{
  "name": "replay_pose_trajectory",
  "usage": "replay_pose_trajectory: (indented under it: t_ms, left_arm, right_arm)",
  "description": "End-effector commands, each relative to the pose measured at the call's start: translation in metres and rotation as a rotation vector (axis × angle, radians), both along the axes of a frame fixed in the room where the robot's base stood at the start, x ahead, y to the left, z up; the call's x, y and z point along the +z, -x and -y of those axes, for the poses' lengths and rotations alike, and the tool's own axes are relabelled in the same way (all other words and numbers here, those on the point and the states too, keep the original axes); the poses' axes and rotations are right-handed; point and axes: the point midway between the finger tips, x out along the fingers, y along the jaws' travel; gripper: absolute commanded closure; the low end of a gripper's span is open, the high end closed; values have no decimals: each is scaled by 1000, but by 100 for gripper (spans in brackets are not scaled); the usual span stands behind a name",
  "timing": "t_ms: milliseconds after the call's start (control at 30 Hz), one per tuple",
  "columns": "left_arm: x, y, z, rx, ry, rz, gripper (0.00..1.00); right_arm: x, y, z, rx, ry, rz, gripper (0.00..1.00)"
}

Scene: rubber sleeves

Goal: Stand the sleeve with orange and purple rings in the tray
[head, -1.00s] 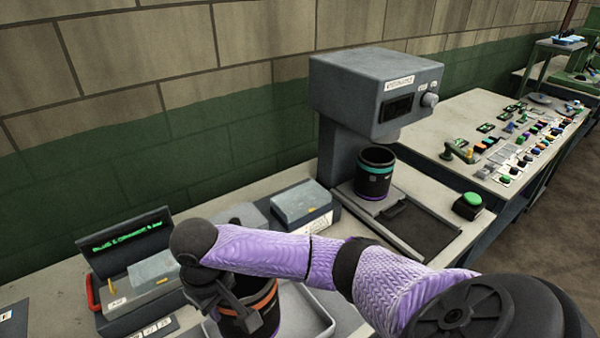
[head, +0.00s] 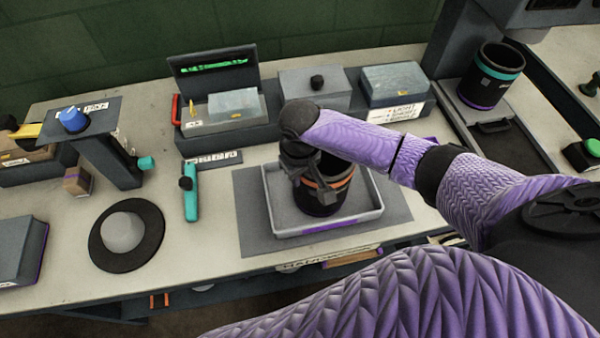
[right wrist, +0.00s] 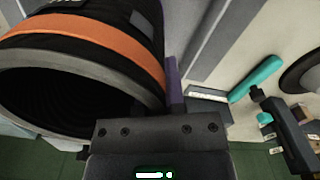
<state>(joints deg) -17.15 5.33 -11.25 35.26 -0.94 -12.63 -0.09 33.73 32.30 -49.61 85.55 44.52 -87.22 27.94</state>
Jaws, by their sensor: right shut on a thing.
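The black sleeve with an orange ring (head: 322,197) appears upright inside the shallow grey tray (head: 284,226); whether its base touches the tray floor is hard to tell. Its purple ring cannot be made out. My right gripper (head: 308,172) is shut on the sleeve's upper left wall, and my wrist and arm hide part of the rim. In the right wrist view, the sleeve (right wrist: 85,45) fills the upper left, with its open mouth and orange ring close to the gripper (right wrist: 165,110). My left gripper is not in view.
The tray sits on a grey mat (head: 252,205). Another black sleeve with teal and purple rings (head: 491,78) stands on the machine at right. A teal tool (head: 191,192), a round black disc (head: 126,235) and grey boxes (head: 393,84) lie around the tray.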

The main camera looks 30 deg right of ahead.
Motion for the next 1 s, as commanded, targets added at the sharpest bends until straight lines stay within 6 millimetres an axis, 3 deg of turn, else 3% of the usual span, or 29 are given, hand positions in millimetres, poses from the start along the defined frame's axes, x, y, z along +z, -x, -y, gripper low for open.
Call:
replay_pose_trajectory:
  t_ms: [67,100,233,567,800,1000]
  left_arm:
    - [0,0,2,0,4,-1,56]
    - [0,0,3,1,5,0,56]
    - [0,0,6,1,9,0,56]
    - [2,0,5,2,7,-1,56]
    - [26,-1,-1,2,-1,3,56]
    - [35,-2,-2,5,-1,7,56]
  right_arm:
    - [-2,0,0,-1,0,0,100]
    - [-2,0,0,-1,0,-1,80]
    - [-2,0,0,0,0,-1,53]
    - [5,0,0,1,0,2,53]
    - [72,-1,0,1,-1,4,53]
    - [113,-1,-1,0,-2,2,53]
